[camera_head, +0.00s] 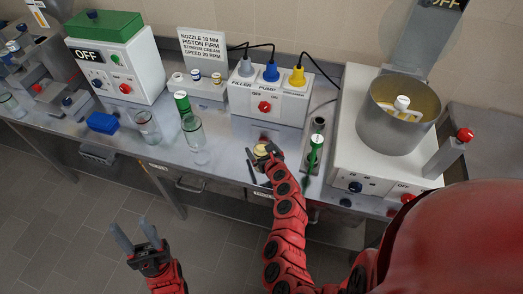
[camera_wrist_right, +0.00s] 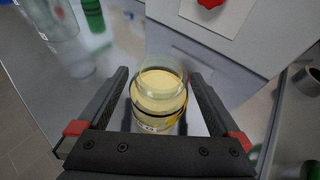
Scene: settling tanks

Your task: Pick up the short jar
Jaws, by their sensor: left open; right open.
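The short jar (camera_wrist_right: 159,98) is clear glass with pale yellow contents. In the right wrist view it stands upright between the two open fingers of my right gripper (camera_wrist_right: 160,110), with a gap visible on each side. In the head view the jar (camera_head: 260,150) shows near the front edge of the bench, partly hidden by my right gripper (camera_head: 264,164). My left gripper (camera_head: 135,238) is open and empty, out over the floor in front of the bench.
Glass jars (camera_head: 193,132) and a green-capped bottle (camera_head: 182,101) stand left of the jar. The white filler pump box (camera_head: 268,95) is behind, and a mixer with a metal pot (camera_head: 370,125) stands at right.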

